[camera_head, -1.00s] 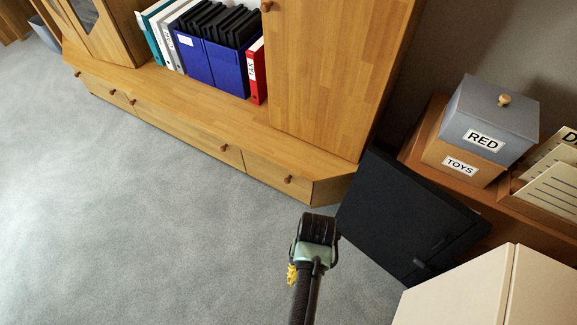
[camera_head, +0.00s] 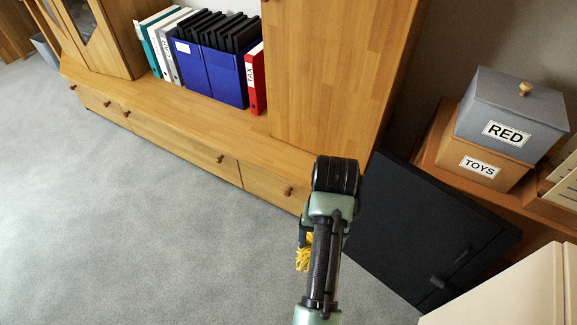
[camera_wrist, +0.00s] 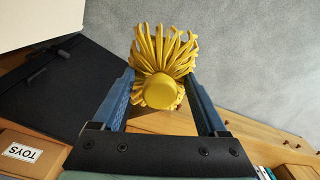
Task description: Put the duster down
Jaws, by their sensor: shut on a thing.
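The yellow duster (camera_wrist: 165,50) has a bushy head of thick strands and a round yellow end facing the wrist camera. My gripper (camera_wrist: 163,85) is shut on the duster, with one blue finger on each side of it. In the head view only some yellow strands of the duster (camera_head: 304,253) show, to the left of my arm. My arm hides the rest of it and the gripper's fingers there. In the wrist view, the duster is seen against the grey carpet and part of the wooden cabinet.
A long wooden cabinet (camera_head: 185,135) runs along the wall, with blue and red binders (camera_head: 255,78) on it. A black panel (camera_head: 425,225) leans at the right, near boxes labelled RED (camera_head: 508,110) and TOYS (camera_head: 478,168). Grey carpet (camera_head: 120,220) is clear at the left.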

